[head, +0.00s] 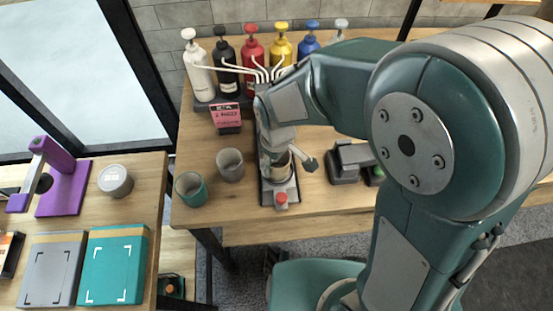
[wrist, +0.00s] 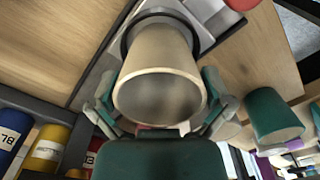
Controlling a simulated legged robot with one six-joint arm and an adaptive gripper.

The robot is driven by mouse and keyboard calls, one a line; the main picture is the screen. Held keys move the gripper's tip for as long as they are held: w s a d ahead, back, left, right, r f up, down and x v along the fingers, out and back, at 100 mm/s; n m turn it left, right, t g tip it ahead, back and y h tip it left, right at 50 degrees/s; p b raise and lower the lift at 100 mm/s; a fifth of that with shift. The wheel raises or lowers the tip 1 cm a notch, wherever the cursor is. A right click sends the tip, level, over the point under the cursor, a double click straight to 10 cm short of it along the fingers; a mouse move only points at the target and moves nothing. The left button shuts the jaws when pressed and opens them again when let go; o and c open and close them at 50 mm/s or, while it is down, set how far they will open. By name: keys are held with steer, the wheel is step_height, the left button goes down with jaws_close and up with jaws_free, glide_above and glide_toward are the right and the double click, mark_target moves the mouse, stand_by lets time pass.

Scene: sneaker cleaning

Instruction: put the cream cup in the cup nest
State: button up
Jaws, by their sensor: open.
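The cream cup (wrist: 158,62) stands with its base inside the dark ring of the cup nest (wrist: 204,24) in the wrist view, its open mouth toward the camera. The cup looks empty. My gripper (wrist: 160,105) is open, with one finger on each side of the cup's rim; whether either finger touches it I cannot tell. In the head view my gripper (head: 287,163) is over the dark station (head: 267,191) with the red button, and it largely hides the cream cup (head: 281,172).
A grey cup (head: 230,166) and a teal cup (head: 190,189) stand left of the station. A pink sign (head: 227,118) and a row of pump bottles (head: 252,65) stand behind. A dark device (head: 350,160) is close on the right.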

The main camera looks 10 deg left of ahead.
step_height(320, 180, up, 12)
stand_by(0.6)
steer(key=shift+s, duration=0.1)
